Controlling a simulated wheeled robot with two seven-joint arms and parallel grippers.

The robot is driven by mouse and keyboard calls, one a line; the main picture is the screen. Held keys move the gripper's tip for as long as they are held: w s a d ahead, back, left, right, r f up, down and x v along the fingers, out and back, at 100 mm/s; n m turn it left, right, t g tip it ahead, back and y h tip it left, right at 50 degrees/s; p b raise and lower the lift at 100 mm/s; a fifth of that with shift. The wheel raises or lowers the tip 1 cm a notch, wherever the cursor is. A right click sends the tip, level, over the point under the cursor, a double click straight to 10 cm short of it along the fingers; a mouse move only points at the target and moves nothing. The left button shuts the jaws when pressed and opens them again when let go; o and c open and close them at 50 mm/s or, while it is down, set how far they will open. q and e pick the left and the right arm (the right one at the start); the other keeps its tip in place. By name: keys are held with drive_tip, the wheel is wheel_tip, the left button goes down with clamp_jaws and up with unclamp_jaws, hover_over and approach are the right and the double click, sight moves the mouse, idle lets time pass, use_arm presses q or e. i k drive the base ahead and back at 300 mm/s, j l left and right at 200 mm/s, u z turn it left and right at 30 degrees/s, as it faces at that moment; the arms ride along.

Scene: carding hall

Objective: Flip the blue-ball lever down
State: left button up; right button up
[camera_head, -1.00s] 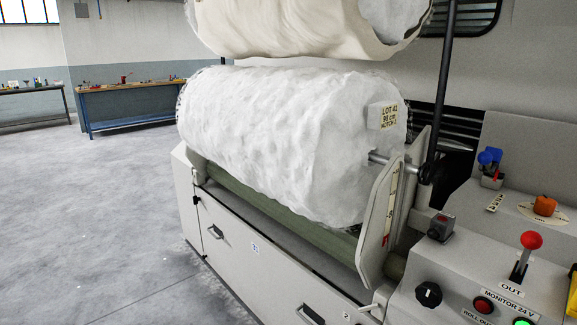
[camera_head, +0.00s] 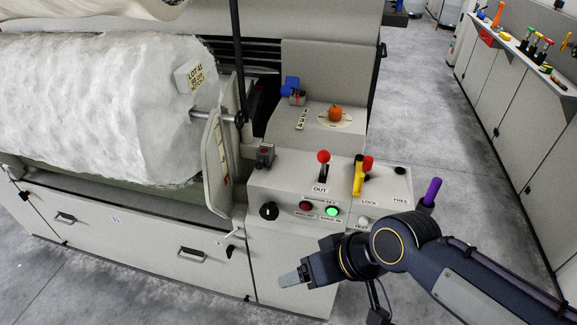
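A red-ball lever (camera_head: 323,163) stands upright on the console (camera_head: 290,172), above an OUT label. To its right is a second red-topped lever (camera_head: 367,164) with a yellow piece (camera_head: 358,180) beside it, above a LOCK label. My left gripper is out of view.
A red button (camera_head: 306,206), a green-lit button (camera_head: 332,210) and a black knob (camera_head: 269,211) are on the console front. A purple handle (camera_head: 432,190) stands near my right arm. A large white roll (camera_head: 105,110) fills the left.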

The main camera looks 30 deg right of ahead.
sight(285, 90)
drive_tip(key=z, duration=0.9)
